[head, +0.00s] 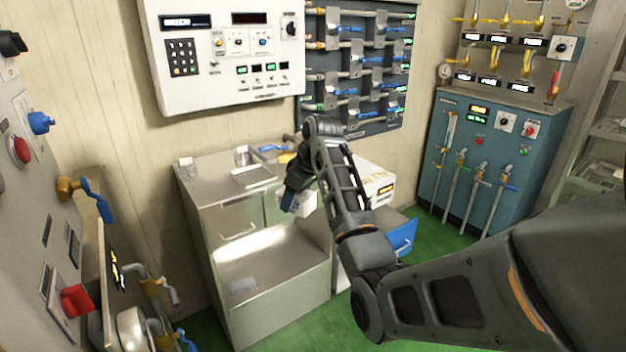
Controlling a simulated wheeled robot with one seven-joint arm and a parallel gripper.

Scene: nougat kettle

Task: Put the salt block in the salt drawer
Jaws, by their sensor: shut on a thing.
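My gripper (290,199) hangs down over the metal cabinet, in front of its drawer fronts and above the open metal bin. It is shut on a small white block (309,204), which looks like the salt block; the fingers and arm hide part of it. An open drawer with a blue front (403,238) stands to the right, partly behind my arm, and may be the salt drawer. Its inside is mostly hidden. I cannot read a label that names the salt drawer.
The open metal bin (262,300) holds a faint pale piece. Small jars (186,167) and a tray stand on the cabinet top. A white box (378,187) sits right of my arm. A blue valve cabinet (490,155) stands at right. Green floor is clear between.

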